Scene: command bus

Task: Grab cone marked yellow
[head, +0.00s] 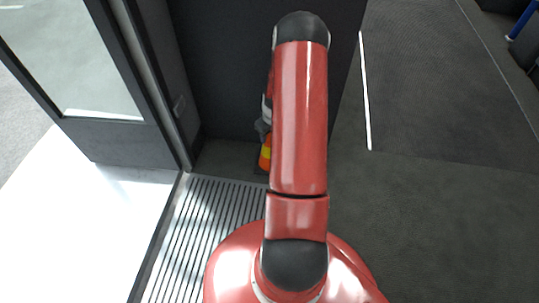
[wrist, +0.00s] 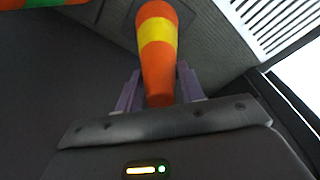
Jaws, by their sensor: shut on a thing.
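An orange cone with a yellow band (wrist: 158,38) is between the fingers of my gripper (wrist: 160,88) in the wrist view. The gripper is shut on the cone's narrower end. In the head view the cone (head: 265,157) shows as a small orange and yellow piece beside the dark panel, partly hidden behind my red arm. My gripper (head: 263,128) is mostly hidden there behind the arm. Another orange piece with a green band (wrist: 38,3) shows at the top left of the wrist view, cut off by the picture's edge.
A dark panel (head: 222,70) stands close behind the cone. A glass door (head: 75,60) is at the left, with a ribbed floor grille (head: 205,225) in front. Dark open floor (head: 430,210) lies at the right, with a white strip (head: 365,95) along it.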

